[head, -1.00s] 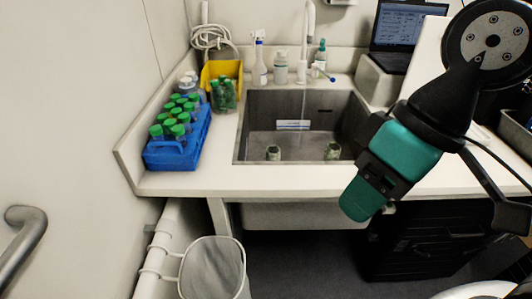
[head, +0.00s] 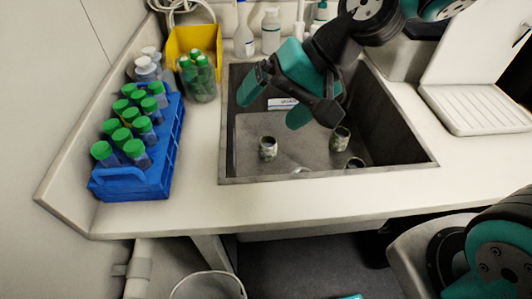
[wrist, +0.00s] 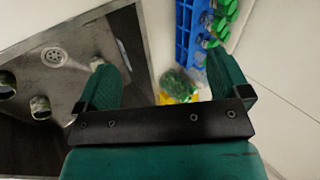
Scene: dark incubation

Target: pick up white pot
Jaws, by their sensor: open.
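Several small pale pots with dark greenish markings stand in the steel sink (head: 390,140). One pot (head: 268,148) is near the middle, another pot (head: 340,138) is to its right, and a third pot (head: 354,163) is partly hidden by the front wall. Two pots show at the left of the wrist view, one (wrist: 40,107) lower than the other (wrist: 6,85). A further pale item (wrist: 97,63) is partly hidden by the left finger. My teal gripper (head: 276,100) is open and empty above the back left of the sink.
A blue rack (head: 165,170) of green-capped tubes stands left of the sink. Bottles (head: 271,30) line the back. A white drying board (head: 480,107) is at right.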

